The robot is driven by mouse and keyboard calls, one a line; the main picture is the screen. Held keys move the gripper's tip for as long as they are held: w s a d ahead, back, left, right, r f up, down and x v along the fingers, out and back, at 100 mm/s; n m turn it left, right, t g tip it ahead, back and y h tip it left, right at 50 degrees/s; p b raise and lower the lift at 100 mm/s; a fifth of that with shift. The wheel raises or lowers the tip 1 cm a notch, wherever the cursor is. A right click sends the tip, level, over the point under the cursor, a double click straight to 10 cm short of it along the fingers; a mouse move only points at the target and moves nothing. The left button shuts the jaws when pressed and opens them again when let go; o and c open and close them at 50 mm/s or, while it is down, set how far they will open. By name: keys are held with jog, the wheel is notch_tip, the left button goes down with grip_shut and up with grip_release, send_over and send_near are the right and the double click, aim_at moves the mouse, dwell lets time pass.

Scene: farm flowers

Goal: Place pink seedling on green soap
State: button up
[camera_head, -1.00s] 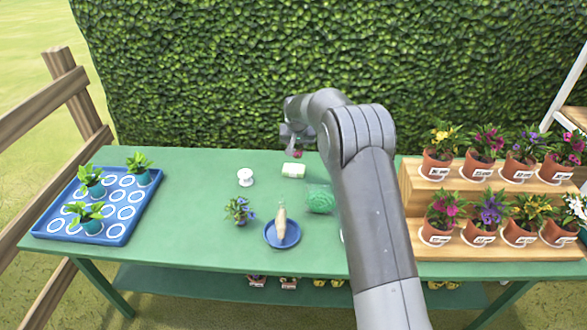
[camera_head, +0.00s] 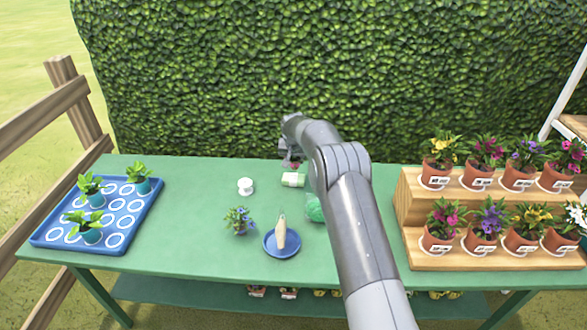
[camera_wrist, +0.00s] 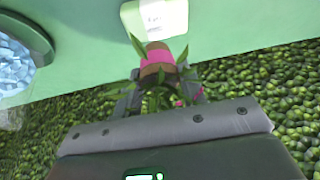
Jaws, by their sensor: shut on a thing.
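My gripper (camera_wrist: 160,92) is shut on the pink seedling (camera_wrist: 157,56), which shows a pink pot and thin green leaves between the fingers in the wrist view. In the head view my gripper (camera_head: 291,150) is at the table's back edge, with a small pink patch of the seedling below it. The green soap (camera_head: 293,180), a pale green block with a whitish label, lies on the table just in front. In the wrist view the soap (camera_wrist: 155,17) is beyond the pot; I cannot tell whether they touch.
A white knob-like object (camera_head: 245,186), a purple-flowered plant (camera_head: 239,220) and a blue saucer (camera_head: 270,250) bearing a tan object stand nearby. A green round item (camera_head: 315,208) is partly behind my arm. A blue tray (camera_head: 52,238) is left, wooden shelves (camera_head: 405,212) with pots right. A hedge backs the table.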

aim_at(294, 168)
jog(key=shift+a+f, duration=0.3)
jog(key=shift+f, duration=1.85)
jog(key=shift+f, duration=0.1)
jog(key=o, duration=1)
jog(key=v, duration=1.2)
jog(key=shift+d, duration=0.1)
